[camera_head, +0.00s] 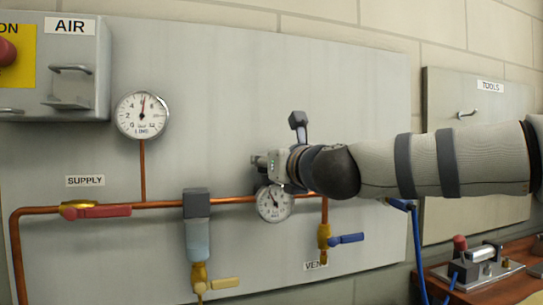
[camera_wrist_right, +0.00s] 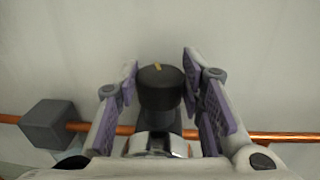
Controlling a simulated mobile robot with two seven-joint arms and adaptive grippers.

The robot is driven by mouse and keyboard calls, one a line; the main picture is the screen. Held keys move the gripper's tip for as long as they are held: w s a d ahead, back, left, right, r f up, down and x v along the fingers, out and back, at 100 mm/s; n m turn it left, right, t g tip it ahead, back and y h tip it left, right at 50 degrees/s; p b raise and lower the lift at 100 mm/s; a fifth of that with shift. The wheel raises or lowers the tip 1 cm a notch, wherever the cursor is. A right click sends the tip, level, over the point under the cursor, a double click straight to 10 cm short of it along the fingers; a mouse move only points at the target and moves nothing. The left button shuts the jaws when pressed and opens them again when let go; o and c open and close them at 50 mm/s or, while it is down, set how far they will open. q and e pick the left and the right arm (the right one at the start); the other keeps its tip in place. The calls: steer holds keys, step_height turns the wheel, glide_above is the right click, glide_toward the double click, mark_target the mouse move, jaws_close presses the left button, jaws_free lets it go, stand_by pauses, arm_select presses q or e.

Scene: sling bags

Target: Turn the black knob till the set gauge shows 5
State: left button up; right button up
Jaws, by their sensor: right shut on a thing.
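The black knob (camera_wrist_right: 160,92) sits between the two purple-padded fingers of my right gripper (camera_wrist_right: 160,95) in the right wrist view, with a yellow mark on its top edge. My right gripper is shut on it. In the head view my right gripper (camera_head: 262,163) reaches the panel from the right and hides the knob. The small set gauge (camera_head: 274,204) is just below the gripper, partly covered at its top. Its needle points up and slightly left; its numbers are too small to read. My left gripper is not in view.
The larger LINE gauge (camera_head: 142,115) has its needle near upright. A copper pipe (camera_head: 140,206) crosses the grey panel (camera_head: 220,90), with a red supply handle (camera_head: 105,211), a filter bowl (camera_head: 198,240) and a blue vent handle (camera_head: 347,239).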

steer(key=o, duration=1.2)
